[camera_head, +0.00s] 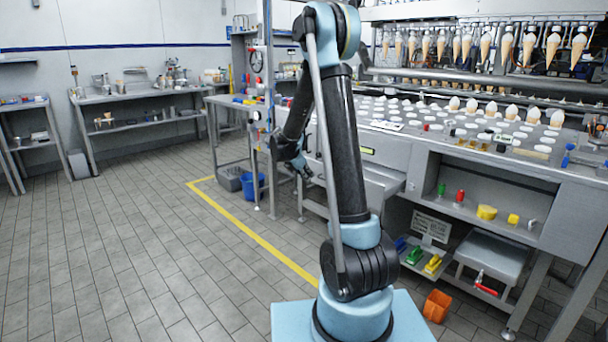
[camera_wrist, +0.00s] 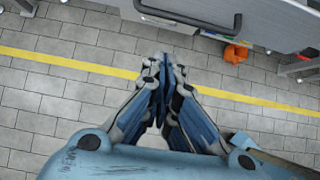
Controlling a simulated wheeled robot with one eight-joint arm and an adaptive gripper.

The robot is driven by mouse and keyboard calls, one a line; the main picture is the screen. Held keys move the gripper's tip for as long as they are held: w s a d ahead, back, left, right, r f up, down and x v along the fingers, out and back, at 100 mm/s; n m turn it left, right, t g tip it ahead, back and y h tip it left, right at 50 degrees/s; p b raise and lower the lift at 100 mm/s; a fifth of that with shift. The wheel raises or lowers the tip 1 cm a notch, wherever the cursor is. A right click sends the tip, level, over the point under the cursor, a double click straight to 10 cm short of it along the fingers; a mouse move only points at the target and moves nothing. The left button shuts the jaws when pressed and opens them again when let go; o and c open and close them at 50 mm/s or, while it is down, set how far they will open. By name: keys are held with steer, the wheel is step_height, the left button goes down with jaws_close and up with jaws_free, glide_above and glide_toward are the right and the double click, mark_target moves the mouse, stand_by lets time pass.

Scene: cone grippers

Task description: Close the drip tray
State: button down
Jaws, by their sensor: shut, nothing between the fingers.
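What appears to be the drip tray (camera_head: 384,187) is a grey metal drawer jutting from the machine's front, partly hidden behind my arm in the head view. In the wrist view, a grey panel (camera_wrist: 268,22) with a dark bar handle (camera_wrist: 190,22) crosses the top edge; I take it for the tray's front. My gripper (camera_wrist: 165,62) is shut and empty, pointing toward the panel just short of the handle in the picture. The gripper (camera_head: 305,173) also shows in the head view, left of the tray. I cannot tell whether it touches the tray.
The machine with cones (camera_head: 507,48) fills the right side. An orange bin (camera_head: 437,306) stands on the floor, also in the wrist view (camera_wrist: 236,53). A blue bucket (camera_head: 252,186) stands near the yellow floor line (camera_head: 245,230). The tiled floor at left is clear.

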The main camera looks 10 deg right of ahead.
steer(key=w+d+f, duration=0.3)
steer(key=d+f, duration=0.1)
steer(key=d, duration=0.1)
steer(key=shift+w+d, duration=0.2)
steer(key=shift+w, duration=0.2)
steer(key=w+d, duration=0.4)
steer(key=d, duration=0.1)
steer(key=w+d, duration=0.4)
steer(key=d, duration=0.2)
steer(key=w+d, duration=0.4)
steer(key=d, duration=0.1)
steer(key=shift+w+d, duration=0.1)
steer(key=shift+d, duration=0.2)
